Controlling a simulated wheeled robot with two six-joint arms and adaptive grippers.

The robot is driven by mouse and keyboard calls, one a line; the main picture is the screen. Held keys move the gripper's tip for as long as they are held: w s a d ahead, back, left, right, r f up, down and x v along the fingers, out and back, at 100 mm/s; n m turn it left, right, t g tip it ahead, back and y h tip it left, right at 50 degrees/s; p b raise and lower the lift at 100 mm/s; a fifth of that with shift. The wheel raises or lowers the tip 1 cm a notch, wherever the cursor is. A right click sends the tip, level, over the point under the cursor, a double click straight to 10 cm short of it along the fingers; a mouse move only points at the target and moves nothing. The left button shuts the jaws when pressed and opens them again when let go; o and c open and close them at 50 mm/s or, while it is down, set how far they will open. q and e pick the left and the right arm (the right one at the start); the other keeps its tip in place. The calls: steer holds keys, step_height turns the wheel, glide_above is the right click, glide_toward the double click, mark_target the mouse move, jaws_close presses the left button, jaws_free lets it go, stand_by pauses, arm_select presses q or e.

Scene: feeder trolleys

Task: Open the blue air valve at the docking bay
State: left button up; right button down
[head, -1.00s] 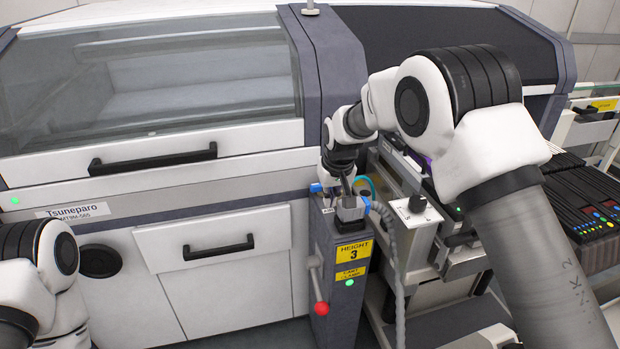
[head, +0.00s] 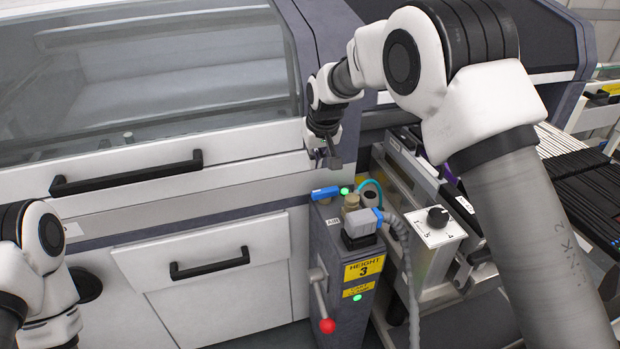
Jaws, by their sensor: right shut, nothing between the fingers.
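The blue air valve handle (head: 326,193) lies roughly level across the top of the grey docking post (head: 340,285), above a small "AIR" label. A green light (head: 345,190) glows at its right end. My right gripper (head: 334,163) is shut and empty. It is above the valve, apart from it, with its fingers pointing down. Part of my left arm shows at the lower left; its gripper is out of view.
A grey plug with a blue end (head: 361,229) and a hose sits on the post. A red-knobbed lever (head: 327,325) hangs on its left side. A black dial (head: 437,217) is at the right, beside a feeder trolley. The machine's drawers fill the left.

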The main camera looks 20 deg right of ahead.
mark_target(312, 182)
steer(key=x, duration=1)
steer(key=shift+w+f+p, duration=0.15)
steer(key=shift+f+p, duration=0.1)
steer(key=shift+p, duration=0.15)
arm_select(q)
steer(key=shift+w+r, duration=0.1)
steer(key=shift+r, duration=0.25)
steer(key=shift+a+r, duration=0.1)
arm_select(e)
steer(key=shift+d+r, duration=0.1)
steer(key=shift+d, duration=0.05)
